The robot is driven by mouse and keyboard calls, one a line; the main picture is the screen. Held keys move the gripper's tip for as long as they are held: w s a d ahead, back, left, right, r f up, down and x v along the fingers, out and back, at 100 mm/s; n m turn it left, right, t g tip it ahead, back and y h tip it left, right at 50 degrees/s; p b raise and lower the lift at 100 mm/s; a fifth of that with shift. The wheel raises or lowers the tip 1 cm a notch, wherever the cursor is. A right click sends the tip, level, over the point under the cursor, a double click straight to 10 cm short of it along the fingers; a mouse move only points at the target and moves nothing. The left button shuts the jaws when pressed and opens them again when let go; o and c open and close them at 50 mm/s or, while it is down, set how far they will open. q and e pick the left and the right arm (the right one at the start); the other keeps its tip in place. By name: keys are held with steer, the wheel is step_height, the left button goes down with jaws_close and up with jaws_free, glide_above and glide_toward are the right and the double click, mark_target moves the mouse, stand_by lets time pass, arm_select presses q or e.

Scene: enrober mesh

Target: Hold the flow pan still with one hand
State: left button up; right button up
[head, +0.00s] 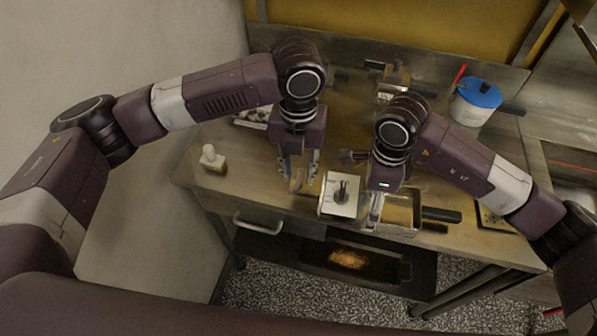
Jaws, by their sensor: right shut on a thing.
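The flow pan appears to be the shallow rectangular metal pan (405,232) near the table's front edge, with dark handles on its right. My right gripper (375,212) points down at the pan's left end and is shut, apparently on its left wall; the fingertips are partly hidden. My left gripper (299,178) points down over the table, left of the pan, its two fingers apart. A small tan thing shows between or behind these fingers; I cannot tell which.
A white square block (328,207) with a dark knob stands between my grippers. A small pale bottle (212,159) stands at the left. A white pot with a blue lid (481,92) is at the back right. An open drawer or shelf (305,251) sits below the front edge.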

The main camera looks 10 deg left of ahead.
arm_select(q)
steer(key=shift+f, duration=0.45)
steer(key=shift+c, duration=0.2)
jaws_close()
